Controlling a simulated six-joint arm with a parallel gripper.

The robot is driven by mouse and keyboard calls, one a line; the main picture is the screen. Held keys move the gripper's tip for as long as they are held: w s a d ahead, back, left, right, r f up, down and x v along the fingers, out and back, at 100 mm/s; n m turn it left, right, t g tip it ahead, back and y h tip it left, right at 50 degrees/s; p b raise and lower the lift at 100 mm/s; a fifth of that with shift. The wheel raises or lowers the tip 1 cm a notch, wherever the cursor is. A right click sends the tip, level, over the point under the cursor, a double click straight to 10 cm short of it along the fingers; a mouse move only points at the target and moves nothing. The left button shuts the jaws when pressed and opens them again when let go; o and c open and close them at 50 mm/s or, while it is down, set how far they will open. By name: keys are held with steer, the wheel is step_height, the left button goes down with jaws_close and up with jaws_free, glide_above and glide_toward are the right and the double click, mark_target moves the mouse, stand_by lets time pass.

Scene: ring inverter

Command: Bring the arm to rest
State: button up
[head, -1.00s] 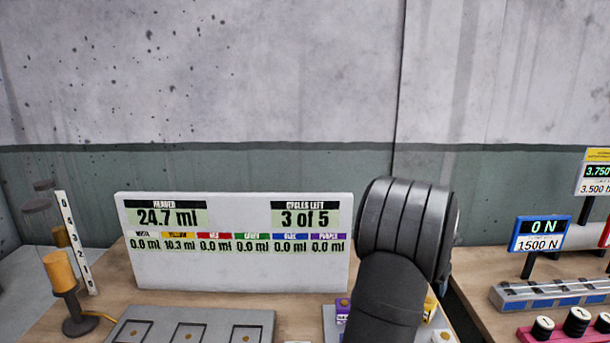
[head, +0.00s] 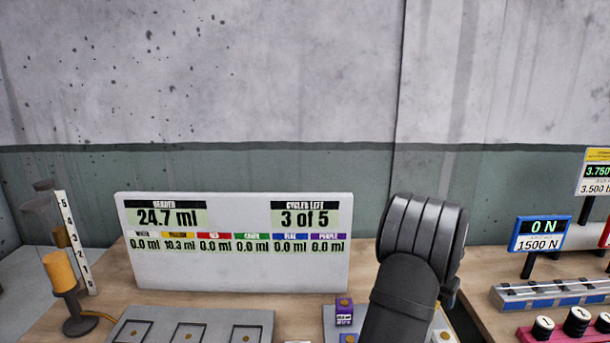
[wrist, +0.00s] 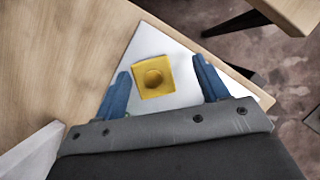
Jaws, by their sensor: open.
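My gripper (wrist: 163,82) shows in the wrist view with its two blue fingers spread apart. A yellow block (wrist: 153,77) with a round hollow in its top lies between and beyond the fingertips on a white plate (wrist: 150,45). The fingers do not visibly touch the block. In the head view my dark arm stands at the right of the table and hides the gripper's fingers and part of the tray behind it.
A white display board (head: 237,275) reads 24.7 ml and 3 of 5. A purple block (head: 344,312) sits left of my arm. A grey three-socket tray (head: 215,322) lies in front of the board. An orange cylinder on a stand (head: 60,271) is at the left.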

steer(key=s+d+r, duration=0.4)
steer(key=s+r, duration=0.1)
steer(key=s, duration=0.3)
steer(key=w+a+r+m+g+h, duration=0.1)
steer(key=a+m, duration=0.5)
steer(key=a, duration=3)
steer(key=shift+a+r+m+g, duration=0.2)
steer(key=shift+r+m+g, duration=0.1)
steer(key=shift+g, duration=0.3)
steer(key=w+d+n, duration=0.1)
steer(key=d+n, duration=0.1)
steer(key=d, duration=0.8)
steer(key=w+d+n+t, duration=0.1)
steer(key=d+n, duration=0.1)
steer(key=d, duration=0.7)
steer(key=shift+w+d+f, duration=0.35)
steer(key=shift+f, duration=0.1)
steer(key=shift+a, duration=0.1)
